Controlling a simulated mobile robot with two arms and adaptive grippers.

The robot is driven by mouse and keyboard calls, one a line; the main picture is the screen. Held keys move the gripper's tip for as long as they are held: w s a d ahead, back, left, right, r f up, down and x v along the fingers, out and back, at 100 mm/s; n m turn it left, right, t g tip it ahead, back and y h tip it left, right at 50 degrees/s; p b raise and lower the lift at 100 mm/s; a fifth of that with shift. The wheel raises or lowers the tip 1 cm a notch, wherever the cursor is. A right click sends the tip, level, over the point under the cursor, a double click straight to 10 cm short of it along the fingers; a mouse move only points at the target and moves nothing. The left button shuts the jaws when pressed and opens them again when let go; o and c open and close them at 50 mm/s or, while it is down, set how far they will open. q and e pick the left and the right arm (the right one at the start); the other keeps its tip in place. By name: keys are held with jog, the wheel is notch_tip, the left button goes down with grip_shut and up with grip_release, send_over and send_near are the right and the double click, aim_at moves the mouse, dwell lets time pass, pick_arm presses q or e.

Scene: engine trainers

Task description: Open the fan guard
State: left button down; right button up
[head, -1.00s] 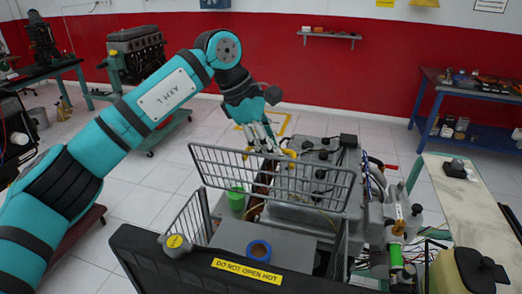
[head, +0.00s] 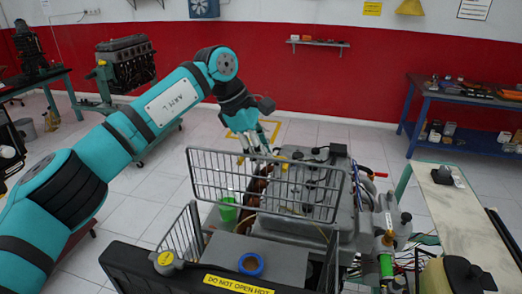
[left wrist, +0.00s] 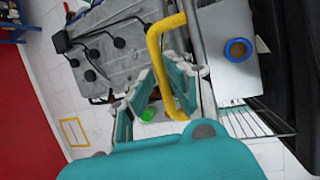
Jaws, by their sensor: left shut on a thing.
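The fan guard (head: 225,172) is a grey wire-mesh panel. In the head view it stands raised and tilted above the engine's front end. My left gripper (head: 260,148) is at its far upper edge, and in the left wrist view the gripper (left wrist: 168,82) is shut on the guard's yellow handle (left wrist: 157,55). The bent yellow bar passes between the fingers. In the head view the handle is mostly hidden by the fingers and mesh. My right gripper is in neither view.
The grey engine (head: 345,205) with hoses and black caps lies behind the guard. Nearer are fixed side mesh (head: 180,236), a blue tape roll (head: 251,264) and a black panel labelled "DO NOT OPEN HOT" (head: 238,284). A pale bench (head: 452,215) stands right.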

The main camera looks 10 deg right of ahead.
pick_arm(q)
jog(key=shift+w+f, duration=0.3)
jog(key=shift+f, duration=0.2)
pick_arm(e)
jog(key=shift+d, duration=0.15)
pick_arm(q)
jog(key=c, duration=1.7)
grip_release()
jog(key=shift+o, duration=1)
jog(key=shift+w+f, duration=0.1)
jog(key=shift+w, duration=0.05)
jog(key=shift+o, duration=0.6)
jog(key=shift+w+d+f, duration=0.2)
jog(key=shift+w+d, duration=0.05)
jog(key=shift+w, duration=0.15)
jog(key=shift+w+d+f, duration=0.15)
jog(key=shift+w+d, duration=0.05)
jog(key=shift+w, duration=0.2)
jog(key=v, duration=1.2)
jog(key=shift+r, duration=0.2)
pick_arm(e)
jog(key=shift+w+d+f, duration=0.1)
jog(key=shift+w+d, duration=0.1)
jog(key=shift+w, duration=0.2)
pick_arm(q)
jog(key=shift+s, duration=0.1)
